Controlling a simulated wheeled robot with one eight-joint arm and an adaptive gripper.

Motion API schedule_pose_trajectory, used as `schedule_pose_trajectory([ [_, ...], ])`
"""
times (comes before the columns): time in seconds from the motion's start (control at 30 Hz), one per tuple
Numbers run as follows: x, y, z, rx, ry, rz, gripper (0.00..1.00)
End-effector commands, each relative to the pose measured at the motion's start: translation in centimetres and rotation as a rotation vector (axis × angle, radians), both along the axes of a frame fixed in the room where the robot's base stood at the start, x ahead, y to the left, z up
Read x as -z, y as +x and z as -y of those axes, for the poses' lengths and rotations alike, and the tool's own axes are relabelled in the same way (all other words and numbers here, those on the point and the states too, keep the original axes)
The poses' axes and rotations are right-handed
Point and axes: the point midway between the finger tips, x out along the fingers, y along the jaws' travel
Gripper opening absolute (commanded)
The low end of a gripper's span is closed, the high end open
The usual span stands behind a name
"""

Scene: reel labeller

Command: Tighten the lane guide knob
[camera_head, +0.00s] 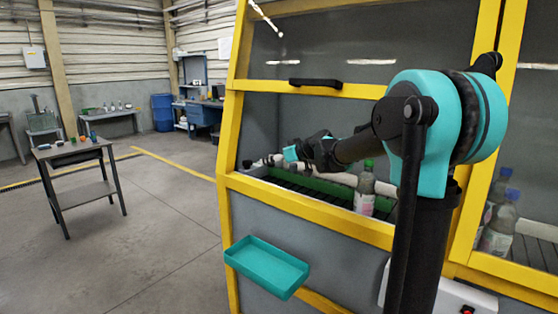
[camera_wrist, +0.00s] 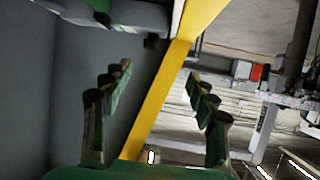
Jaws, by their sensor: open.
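My gripper (camera_wrist: 157,82) is open in the wrist view, with one finger on each side and nothing between the fingertips. In the head view my arm reaches left into the yellow-framed machine (camera_head: 229,130), and its end is small and partly hidden by my own links. Small dark knob-like shapes (camera_head: 262,161) show beside a pale guide rail near that end; I cannot tell which is the lane guide knob. In the wrist view a small dark shape (camera_wrist: 155,42) lies near the yellow post (camera_wrist: 168,85), too unclear to name. I see no contact with a knob.
A bottle with a green cap (camera_head: 365,190) stands on the conveyor below my arm. More bottles (camera_head: 498,228) stand at the right. A raised window with a black handle (camera_head: 315,84) is above. A teal tray (camera_head: 265,267) juts from the front.

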Motion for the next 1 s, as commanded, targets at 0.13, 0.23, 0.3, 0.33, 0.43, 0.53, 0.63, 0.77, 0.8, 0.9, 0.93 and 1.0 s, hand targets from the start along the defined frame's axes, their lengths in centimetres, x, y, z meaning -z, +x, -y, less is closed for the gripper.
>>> schedule_pose_trajectory([
  [0.13, -0.8, 1.3, -0.8, -0.008, 0.008, 0.027, 0.59],
  [0.23, -0.4, 1.9, -1.4, -0.009, 0.008, 0.027, 0.59],
  [0.3, 0.0, 2.6, -2.0, -0.008, 0.007, 0.028, 0.59],
  [0.33, 0.2, 2.9, -2.4, -0.009, 0.007, 0.028, 0.59],
  [0.43, 1.0, 4.1, -3.6, -0.009, 0.008, 0.026, 0.59],
  [0.53, 1.8, 5.4, -4.9, -0.009, 0.007, 0.027, 0.59],
  [0.63, 2.5, 6.7, -6.2, -0.008, 0.008, 0.026, 0.59],
  [0.77, 3.5, 8.4, -7.8, -0.009, 0.007, 0.025, 0.59],
  [0.8, 3.8, 8.9, -8.3, -0.009, 0.007, 0.025, 0.59],
  [0.9, 4.5, 10.0, -9.4, -0.009, 0.007, 0.025, 0.59],
  [0.93, 4.6, 10.3, -9.8, -0.008, 0.008, 0.026, 0.59],
  [1.0, 5.0, 11.0, -10.4, -0.007, 0.008, 0.026, 0.59],
])
